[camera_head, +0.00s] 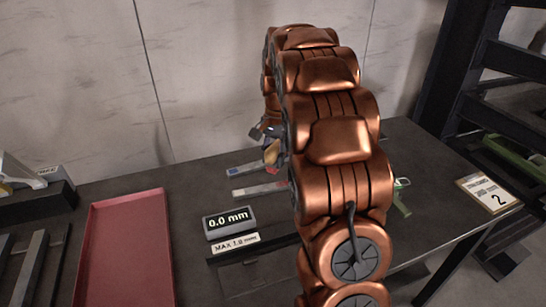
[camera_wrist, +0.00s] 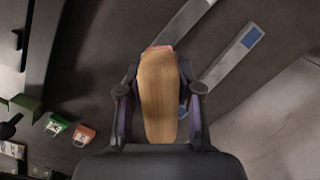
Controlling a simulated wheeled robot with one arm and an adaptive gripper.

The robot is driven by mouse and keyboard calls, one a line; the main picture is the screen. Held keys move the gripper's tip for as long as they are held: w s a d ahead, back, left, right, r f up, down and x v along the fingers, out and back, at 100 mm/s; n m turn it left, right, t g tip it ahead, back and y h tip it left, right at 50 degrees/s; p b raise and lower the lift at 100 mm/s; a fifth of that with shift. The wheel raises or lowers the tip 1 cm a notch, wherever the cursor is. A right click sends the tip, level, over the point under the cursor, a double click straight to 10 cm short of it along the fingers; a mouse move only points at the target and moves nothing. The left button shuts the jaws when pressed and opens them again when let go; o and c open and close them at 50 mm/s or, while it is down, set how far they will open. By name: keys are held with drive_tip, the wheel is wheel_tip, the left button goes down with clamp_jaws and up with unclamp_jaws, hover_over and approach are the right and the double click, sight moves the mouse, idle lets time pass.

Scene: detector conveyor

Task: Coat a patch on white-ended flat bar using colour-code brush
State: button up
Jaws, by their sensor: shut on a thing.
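My gripper (camera_head: 270,136) is shut on a brush with a tan wooden handle (camera_wrist: 158,95), over the dark bench. The brush also shows in part in the head view (camera_head: 271,153), where my arm hides much of it. Two pale flat bars lie below. The far bar (camera_head: 250,168) has blue near its ends and also shows in the wrist view (camera_wrist: 228,63). The near bar (camera_head: 260,189) also shows in the wrist view (camera_wrist: 186,22); pinkish red shows by its end, at the brush's far tip.
A red tray (camera_head: 125,245) lies at the left of the bench. A grey display reading 0.0 mm (camera_head: 229,222) and a MAX label (camera_head: 236,243) stand left of my arm. A sign with a 2 (camera_head: 487,193) is at the right. Green (camera_wrist: 58,125) and orange-red (camera_wrist: 83,134) small items lie at wrist-view left.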

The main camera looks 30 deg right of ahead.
sight(274, 172)
drive_tip(key=shift+f+b, duration=0.85)
drive_tip(key=shift+f, duration=1.9)
drive_tip(key=shift+d+f, duration=0.15)
drive_tip(key=shift+f, duration=0.75)
clamp_jaws()
drive_tip(key=shift+s+d+r, duration=0.1)
drive_tip(key=shift+d, duration=0.25)
drive_tip(key=shift+s+d, duration=0.25)
drive_tip(key=shift+d, duration=0.45)
drive_tip(key=shift+s+d, duration=0.25)
drive_tip(key=shift+d, duration=0.4)
drive_tip(key=shift+s, duration=0.1)
drive_tip(key=shift+w+a, duration=0.25)
drive_tip(key=shift+a, duration=0.4)
drive_tip(key=shift+w+a, duration=0.2)
drive_tip(key=shift+a, duration=0.4)
drive_tip(key=shift+w+a, duration=0.25)
drive_tip(key=shift+a, duration=0.4)
drive_tip(key=shift+w+a+r, duration=0.1)
drive_tip(key=shift+r, duration=0.1)
wheel_tip(274, 172, up, 3)
drive_tip(key=shift+f+p, duration=0.1)
drive_tip(key=shift+p, duration=0.25)
drive_tip(key=shift+r+p, duration=0.75)
drive_tip(key=shift+r, duration=1.7)
